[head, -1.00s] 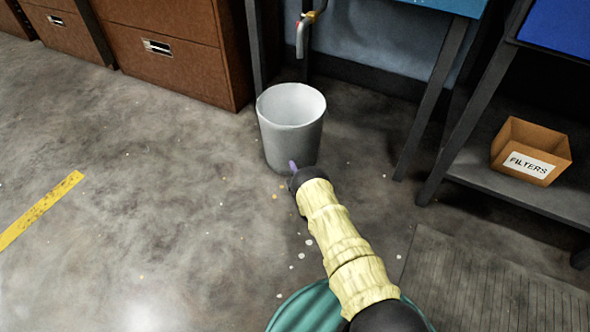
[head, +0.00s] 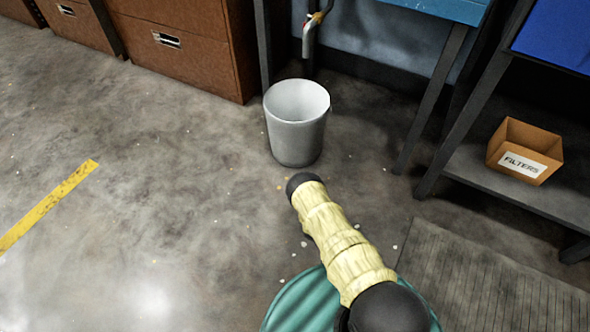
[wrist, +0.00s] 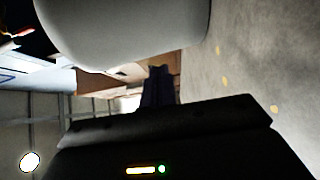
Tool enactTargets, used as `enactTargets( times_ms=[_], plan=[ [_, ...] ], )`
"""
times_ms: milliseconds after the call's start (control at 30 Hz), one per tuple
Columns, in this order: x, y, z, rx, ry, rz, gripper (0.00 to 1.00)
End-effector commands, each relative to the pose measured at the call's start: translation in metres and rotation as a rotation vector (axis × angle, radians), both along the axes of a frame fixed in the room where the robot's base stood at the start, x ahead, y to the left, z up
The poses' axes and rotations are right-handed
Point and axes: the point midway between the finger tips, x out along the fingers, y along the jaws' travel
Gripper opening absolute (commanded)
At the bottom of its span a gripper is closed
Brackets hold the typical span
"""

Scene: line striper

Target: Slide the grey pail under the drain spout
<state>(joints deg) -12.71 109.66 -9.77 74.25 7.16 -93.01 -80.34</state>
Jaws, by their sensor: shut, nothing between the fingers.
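The grey pail (head: 297,132) stands upright and open on the concrete floor, apparently empty. The drain spout (head: 307,42) hangs above and behind it, slightly right of the rim's middle in the head view. Depth between the spout mouth and the rim is hard to judge. My gripper's fingers are hidden behind my wrist in the head view, just in front of the pail's base. In the wrist view my gripper (wrist: 157,88) is shut and empty, with the pail (wrist: 125,30) large beside and beyond the fingertips. Whether they touch it is unclear.
A brown cabinet (head: 185,50) stands left of the pail. Dark bench legs (head: 432,100) and a low shelf holding a FILTERS box (head: 524,152) are at the right. A ribbed mat (head: 490,285) lies at lower right. The floor left of the pail is open, with yellow tape (head: 45,207).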

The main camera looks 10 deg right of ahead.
Motion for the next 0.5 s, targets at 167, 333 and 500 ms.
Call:
enactTargets(
  times_ms=[167,333,500],
  plan=[
    [-0.020,-0.003,0.001,-0.001,0.001,0.000,0.00],
    [-0.022,-0.003,0.000,-0.001,0.000,0.001,0.00],
    [-0.022,-0.002,0.000,0.000,0.000,0.001,0.00]
  ],
)
